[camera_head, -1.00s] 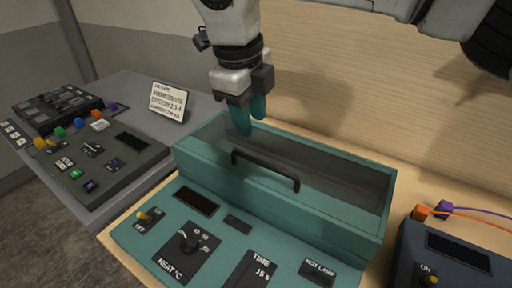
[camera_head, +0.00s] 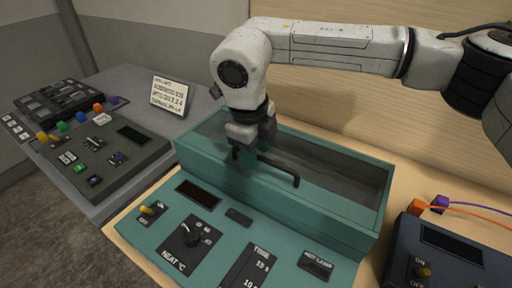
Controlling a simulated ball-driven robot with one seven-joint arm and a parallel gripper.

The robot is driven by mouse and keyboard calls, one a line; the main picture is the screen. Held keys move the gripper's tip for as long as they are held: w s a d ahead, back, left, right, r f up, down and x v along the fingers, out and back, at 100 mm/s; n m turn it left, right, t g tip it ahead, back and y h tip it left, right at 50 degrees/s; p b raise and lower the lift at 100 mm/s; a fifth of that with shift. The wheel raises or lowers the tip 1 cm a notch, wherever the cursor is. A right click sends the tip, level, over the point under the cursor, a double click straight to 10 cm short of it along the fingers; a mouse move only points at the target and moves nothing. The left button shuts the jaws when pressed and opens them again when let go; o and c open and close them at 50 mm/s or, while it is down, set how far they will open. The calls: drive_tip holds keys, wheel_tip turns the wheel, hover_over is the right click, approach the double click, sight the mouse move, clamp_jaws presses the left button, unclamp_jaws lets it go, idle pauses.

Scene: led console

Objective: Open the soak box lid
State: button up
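The soak box (camera_head: 215,165) is a teal console with a long, clear-topped box at its back. Its lid (camera_head: 330,160) is a dark transparent panel and looks closed. A black bar handle (camera_head: 284,169) runs along the lid's front.
A grey button console (camera_head: 100,160) and a white text card (camera_head: 169,95) stand at left. A dark blue box (camera_head: 450,250) with a switch is at right, near orange (camera_head: 422,210) and purple plugs (camera_head: 440,203). The soak box's front panel carries a knob (camera_head: 192,236) and a yellow switch (camera_head: 147,209).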

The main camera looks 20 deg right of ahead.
drive_tip(key=shift+c, duration=0.2)
clamp_jaws()
idle(0.4)
